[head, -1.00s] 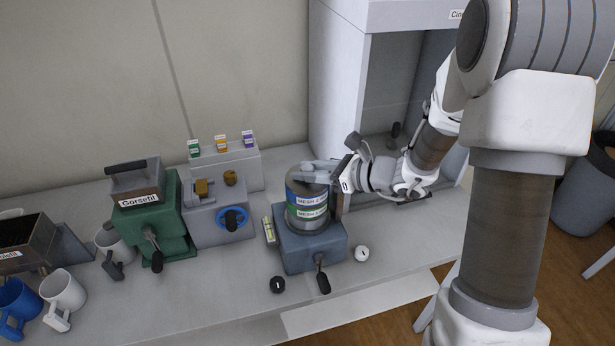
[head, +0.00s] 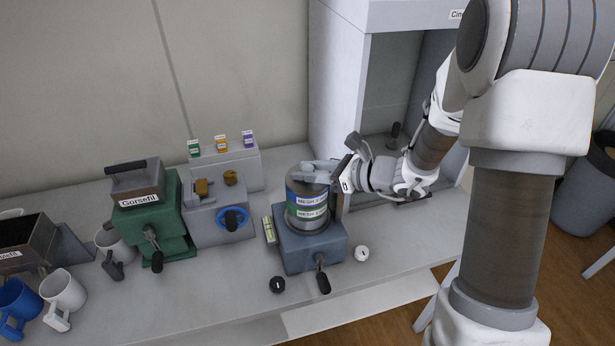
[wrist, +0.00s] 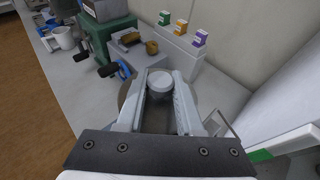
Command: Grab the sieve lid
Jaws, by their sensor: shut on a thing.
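The sieve stack (head: 306,207) stands upright on a blue-grey shaker base (head: 297,245), with blue and green labels on its side. The round grey sieve lid (head: 300,178) is on top of the stack, partly hidden by my gripper. My gripper (head: 312,170) comes in from the right, level with the lid. In the wrist view, the two fingers of my gripper (wrist: 160,95) are shut on the pale round knob of the lid (wrist: 160,82). The lid's rim (wrist: 126,92) shows beside the fingers.
A white cabinet (head: 340,100) rises behind my arm on the right. Mugs (head: 64,295) stand at front left. Small knobs (head: 277,285) lie before the shaker.

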